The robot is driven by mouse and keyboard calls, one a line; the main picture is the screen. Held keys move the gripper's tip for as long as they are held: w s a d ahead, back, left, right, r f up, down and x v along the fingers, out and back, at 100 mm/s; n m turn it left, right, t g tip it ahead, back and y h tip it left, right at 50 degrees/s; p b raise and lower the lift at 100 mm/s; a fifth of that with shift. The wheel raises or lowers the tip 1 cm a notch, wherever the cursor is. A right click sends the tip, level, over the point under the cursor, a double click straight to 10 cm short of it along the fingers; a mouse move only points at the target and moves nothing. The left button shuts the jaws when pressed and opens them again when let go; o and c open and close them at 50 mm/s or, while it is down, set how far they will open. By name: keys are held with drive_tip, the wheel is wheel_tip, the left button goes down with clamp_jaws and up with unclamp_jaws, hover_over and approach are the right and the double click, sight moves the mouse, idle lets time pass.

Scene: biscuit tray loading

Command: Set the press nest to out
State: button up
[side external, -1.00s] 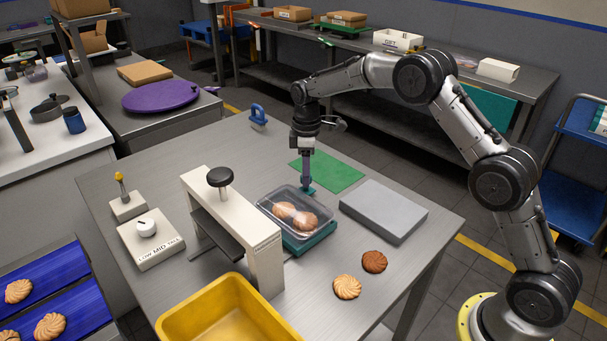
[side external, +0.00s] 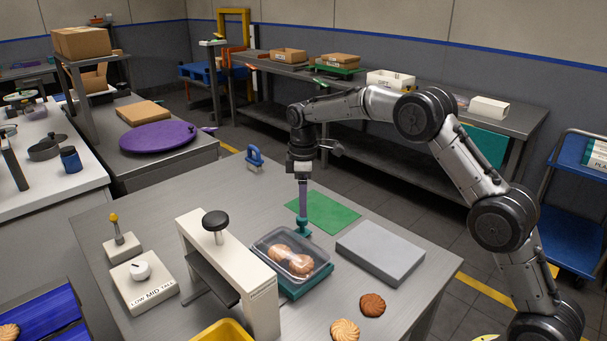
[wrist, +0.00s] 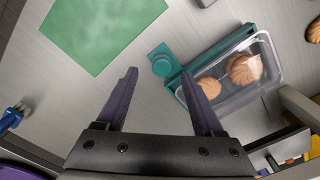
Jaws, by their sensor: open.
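The teal press nest (side external: 291,290) sits clear of the white press frame (side external: 262,296), on its right side. The nest's teal handle with a round knob (side external: 302,229) is on the side toward the green mat; the knob shows in the wrist view (wrist: 162,65). My gripper (side external: 303,208) is upright just above the knob.
A grey block (side external: 380,252) lies right of the nest, with two loose biscuits (side external: 358,318) in front. A green mat (side external: 328,212) is behind. A dial box marked LOW MID TALL (side external: 143,284) stands left of the press. A yellow bin (side external: 222,332) is at the front.

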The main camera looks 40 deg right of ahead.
wheel_tip(320, 180, up, 9)
drive_tip(key=shift+r, duration=0.2)
idle(0.3)
drive_tip(key=s+a+r+t, duration=0.1)
drive_tip(key=s+r, duration=0.3)
drive_tip(key=r, duration=0.2)
drive_tip(key=s+r+t, duration=0.1)
drive_tip(key=s+r, duration=0.2)
drive_tip(key=r, duration=0.4)
drive_tip(key=s+a+r+m+t, duration=0.15)
drive_tip(key=s+r, duration=0.25)
drive_tip(key=s, duration=0.9)
drive_tip(key=s+f+m+t, duration=0.25)
drive_tip(key=s+f, duration=0.25)
drive_tip(key=s, duration=0.8)
drive_tip(key=s+f+m, duration=0.5)
drive_tip(key=f, duration=0.5)
drive_tip(key=shift+s+a, duration=0.15)
drive_tip(key=shift+a, duration=0.1)
